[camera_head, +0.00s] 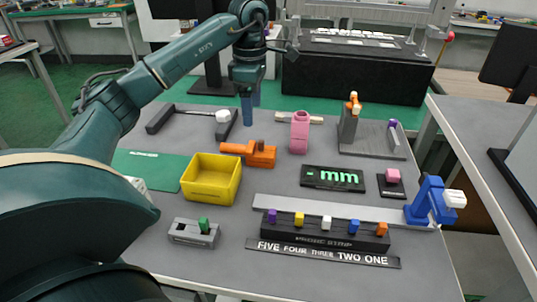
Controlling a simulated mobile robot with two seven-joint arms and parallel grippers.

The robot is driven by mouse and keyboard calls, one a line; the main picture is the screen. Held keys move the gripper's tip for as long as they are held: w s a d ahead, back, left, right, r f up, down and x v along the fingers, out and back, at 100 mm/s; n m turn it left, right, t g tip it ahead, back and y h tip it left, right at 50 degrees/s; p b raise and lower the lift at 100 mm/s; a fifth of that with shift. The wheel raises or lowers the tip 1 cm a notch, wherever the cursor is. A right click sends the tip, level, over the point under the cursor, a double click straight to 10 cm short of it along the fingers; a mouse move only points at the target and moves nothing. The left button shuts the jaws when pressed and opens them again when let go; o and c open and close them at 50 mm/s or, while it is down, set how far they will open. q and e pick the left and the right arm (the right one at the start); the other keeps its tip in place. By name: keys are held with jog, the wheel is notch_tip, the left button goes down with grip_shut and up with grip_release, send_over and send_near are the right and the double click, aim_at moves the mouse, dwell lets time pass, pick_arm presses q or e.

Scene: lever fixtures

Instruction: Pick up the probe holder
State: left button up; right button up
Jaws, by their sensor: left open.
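No object is labelled as the probe holder, and I cannot tell for sure which one it is. A pink upright piece with a looped top (300,134) stands near the table's middle and may be it. My left gripper (250,108) points down, open, with blue fingers, above the back of the table. It is to the left of the pink piece and apart from it. A black display reading "- mm" (332,179) lies in front of the pink piece. My right gripper is not in view.
An orange clamp-like piece (250,153) and a yellow bin (211,180) are left of the pink piece. A dark lever fixture with a white knob (222,116) is near my left gripper. A grey stand (374,140), a blue lever (430,202) and a switch strip (325,238) are at right and front.

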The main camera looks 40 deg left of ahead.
aim_at(252, 146)
pick_arm(q)
notch_tip(252, 146, down, 8)
jog(key=shift+s+r+b, duration=0.15)
jog(key=shift+r+b, duration=0.1)
jog(key=shift+b, duration=0.4)
jog(key=f, duration=0.2)
jog(key=f+b, duration=0.1)
jog(key=f, duration=0.1)
jog(key=shift+s+f, duration=0.2)
jog(key=shift+f, duration=0.45)
jog(key=c, duration=1.1)
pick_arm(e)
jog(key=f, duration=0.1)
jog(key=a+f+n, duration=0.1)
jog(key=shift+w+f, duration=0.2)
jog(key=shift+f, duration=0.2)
